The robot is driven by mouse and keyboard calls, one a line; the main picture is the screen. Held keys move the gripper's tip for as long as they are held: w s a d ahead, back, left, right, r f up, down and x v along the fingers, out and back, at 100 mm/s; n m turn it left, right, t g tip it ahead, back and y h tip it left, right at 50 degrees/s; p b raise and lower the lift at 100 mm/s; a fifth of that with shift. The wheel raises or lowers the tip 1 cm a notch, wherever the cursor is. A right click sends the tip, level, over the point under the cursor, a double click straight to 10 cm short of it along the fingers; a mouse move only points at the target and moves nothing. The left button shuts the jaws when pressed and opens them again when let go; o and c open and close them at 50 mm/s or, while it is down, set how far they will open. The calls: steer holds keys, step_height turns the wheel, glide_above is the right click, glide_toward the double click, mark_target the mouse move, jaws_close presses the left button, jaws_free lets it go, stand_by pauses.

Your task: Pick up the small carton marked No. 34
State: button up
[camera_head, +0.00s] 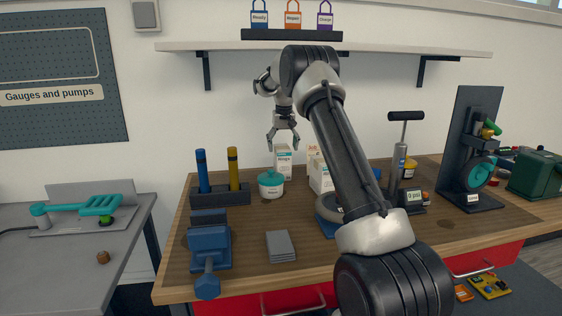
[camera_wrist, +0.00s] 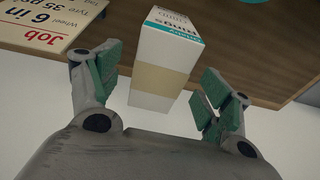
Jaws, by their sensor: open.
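A white carton (camera_head: 284,163) with teal lettering stands at the back of the wooden bench, below my gripper (camera_head: 283,146). A white carton with a teal-lettered end and a tan band also shows in the wrist view (camera_wrist: 165,60). There it lies between the spread fingers of my gripper (camera_wrist: 160,64), with gaps on both sides. My gripper is open and empty. A second white carton (camera_head: 320,176) stands to the right, partly hidden behind my arm. I cannot read No. 34 on either carton.
A white tub with a teal lid (camera_head: 271,184) stands just left and in front of the cartons. A job card (camera_wrist: 50,22) lies at the upper left in the wrist view. A blue vise (camera_head: 209,246), grey pad (camera_head: 281,246) and hand pump (camera_head: 400,155) occupy the bench.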

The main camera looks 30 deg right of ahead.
mark_target(282, 159)
steer(key=f, duration=0.4)
steer(key=w+f, duration=0.1)
steer(key=f, duration=0.2)
steer(key=shift+w+d, duration=0.1)
steer(key=shift+d, duration=0.05)
steer(key=shift+r, duration=0.1)
steer(key=c, duration=1.1)
